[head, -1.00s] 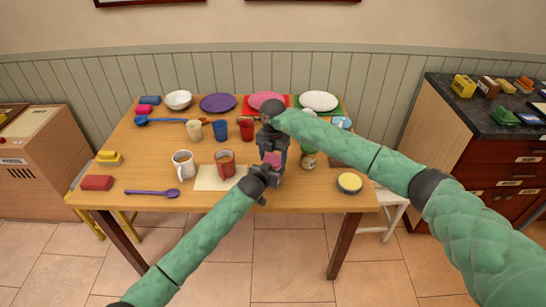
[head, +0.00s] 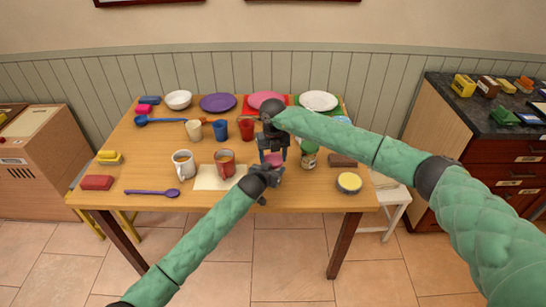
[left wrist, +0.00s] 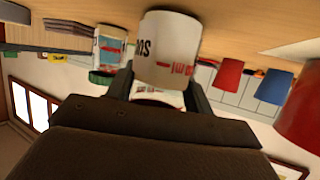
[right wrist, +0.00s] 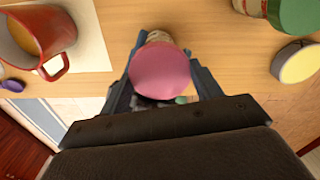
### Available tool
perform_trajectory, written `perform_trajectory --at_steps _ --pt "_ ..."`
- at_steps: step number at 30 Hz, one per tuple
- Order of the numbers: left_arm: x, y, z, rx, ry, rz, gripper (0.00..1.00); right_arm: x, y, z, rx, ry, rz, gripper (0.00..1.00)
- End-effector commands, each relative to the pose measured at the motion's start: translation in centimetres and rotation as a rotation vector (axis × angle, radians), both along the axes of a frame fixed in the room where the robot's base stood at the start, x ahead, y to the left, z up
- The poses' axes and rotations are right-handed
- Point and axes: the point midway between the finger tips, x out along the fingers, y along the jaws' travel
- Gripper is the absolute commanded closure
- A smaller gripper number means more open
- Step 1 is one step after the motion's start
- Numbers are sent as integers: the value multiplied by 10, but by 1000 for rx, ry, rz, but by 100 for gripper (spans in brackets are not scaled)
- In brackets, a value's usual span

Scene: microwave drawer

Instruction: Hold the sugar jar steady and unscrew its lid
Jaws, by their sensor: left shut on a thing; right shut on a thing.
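The sugar jar is a white jar with red and dark lettering (left wrist: 165,55), shown upside down in the left wrist view. In the head view its body is mostly hidden behind my left gripper (head: 270,174), which is shut on it near the table's front. Its round pink lid (right wrist: 160,70) shows from above in the right wrist view, and in the head view (head: 274,159). My right gripper (head: 272,154) comes down from above, shut on the lid with a finger on each side. The lid is on or just over the jar; I cannot tell how tightly it sits.
A green-lidded jar (head: 309,158) stands close on the right, with a brown block (head: 342,160) and a yellow-topped tin (head: 349,182) beyond. On the left are a red mug (head: 225,165) on a cream mat (head: 206,184) and a white mug (head: 183,165). Cups and plates stand behind.

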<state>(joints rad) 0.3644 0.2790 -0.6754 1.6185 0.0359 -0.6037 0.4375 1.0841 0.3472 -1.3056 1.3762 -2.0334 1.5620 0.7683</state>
Motion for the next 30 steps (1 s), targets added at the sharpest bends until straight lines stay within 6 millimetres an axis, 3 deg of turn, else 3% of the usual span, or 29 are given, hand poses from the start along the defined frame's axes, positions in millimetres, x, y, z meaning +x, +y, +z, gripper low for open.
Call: perform_trajectory --at_steps 1,2,5,16,30 --pt "0 1 0 0 -1 1 100 1 -1 0 -1 0 -2 64" --pt "0 1 0 0 -1 1 100 1 -1 0 -1 0 -2 32" --pt "0 1 0 0 -1 1 100 0 -1 0 -1 0 -2 15" --pt "0 0 1 0 -1 0 100 1 0 4 0 -1 -2 15" --pt "0 0 0 0 -1 0 100 0 0 47 0 0 -9 17"
